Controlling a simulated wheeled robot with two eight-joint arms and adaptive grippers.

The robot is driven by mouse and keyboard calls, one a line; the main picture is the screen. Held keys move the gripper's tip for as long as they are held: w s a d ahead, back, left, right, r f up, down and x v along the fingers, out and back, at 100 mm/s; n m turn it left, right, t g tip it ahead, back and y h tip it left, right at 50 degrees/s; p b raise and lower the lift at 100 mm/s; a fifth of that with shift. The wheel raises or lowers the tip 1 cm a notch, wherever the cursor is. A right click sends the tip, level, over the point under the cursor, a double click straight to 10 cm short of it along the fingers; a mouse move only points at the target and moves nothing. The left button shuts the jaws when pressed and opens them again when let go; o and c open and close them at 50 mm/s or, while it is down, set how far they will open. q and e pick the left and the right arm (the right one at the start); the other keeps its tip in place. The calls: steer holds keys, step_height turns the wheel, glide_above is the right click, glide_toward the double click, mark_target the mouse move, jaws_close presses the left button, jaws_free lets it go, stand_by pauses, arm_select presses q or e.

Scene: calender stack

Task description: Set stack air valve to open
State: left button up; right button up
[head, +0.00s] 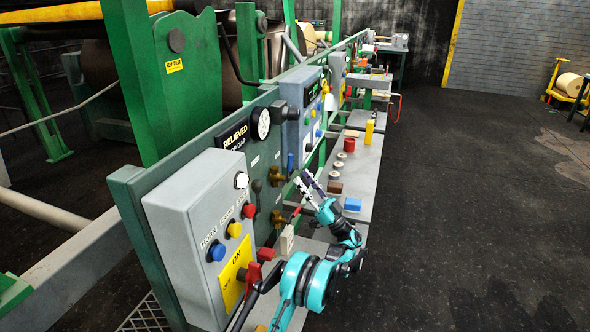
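Two brass valves sit on the green panel, and their labels are too small to read, so I cannot tell which is the stack air valve. The upper valve (278,174) has a blue handle (290,161) standing upright. The lower valve (277,218) has a red handle (296,212) slanting out to the right. My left gripper (304,179) is just right of the valves, its two fingers spread and pointing up and left toward the upper one. Nothing shows between the fingers. I cannot tell whether they touch a handle. My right gripper is not in view.
A grey control box (190,215) with coloured buttons stands at the near left. A round gauge (261,123) and a "RELIEVED" sign (235,134) are above the valves. A grey shelf (362,180) holds spools and blocks (352,204).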

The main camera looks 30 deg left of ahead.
arm_select(q)
steer(key=v, duration=0.4)
steer(key=shift+d+f, duration=0.1)
stand_by(0.4)
